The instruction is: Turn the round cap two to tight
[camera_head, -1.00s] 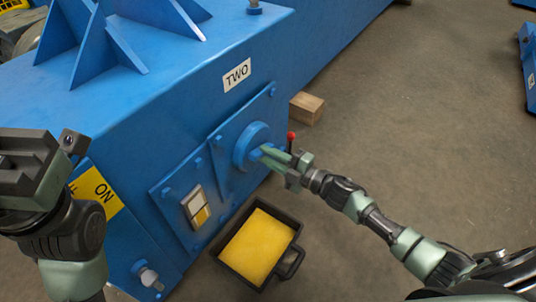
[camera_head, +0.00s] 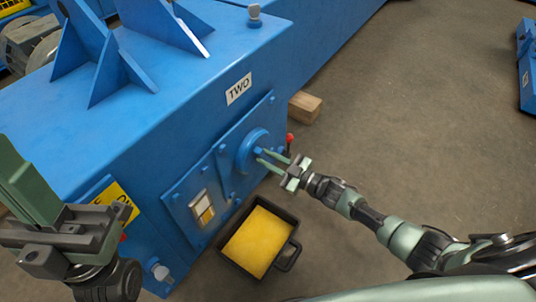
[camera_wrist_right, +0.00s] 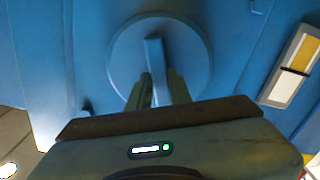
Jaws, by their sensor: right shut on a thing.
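The round cap two (camera_head: 252,151) is a blue disc with a raised bar, on the side panel of the blue housing below the label "TWO" (camera_head: 238,89). My right gripper (camera_head: 262,156) reaches it from the right and is shut on its bar. In the right wrist view the cap (camera_wrist_right: 188,42) faces me, its bar (camera_wrist_right: 154,52) close to upright between the two green fingers (camera_wrist_right: 160,88). The fingers hide the bar's lower part. My left gripper (camera_head: 28,185) is at the left edge, away from the cap; its jaw opening cannot be made out.
A black tray (camera_head: 284,262) with a yellow bottom stands on the floor below the cap. A sight glass (camera_head: 202,208) is on the panel to the left. A red-knobbed lever (camera_head: 290,138) and a wooden block (camera_head: 305,107) are near the right gripper. Open floor lies right.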

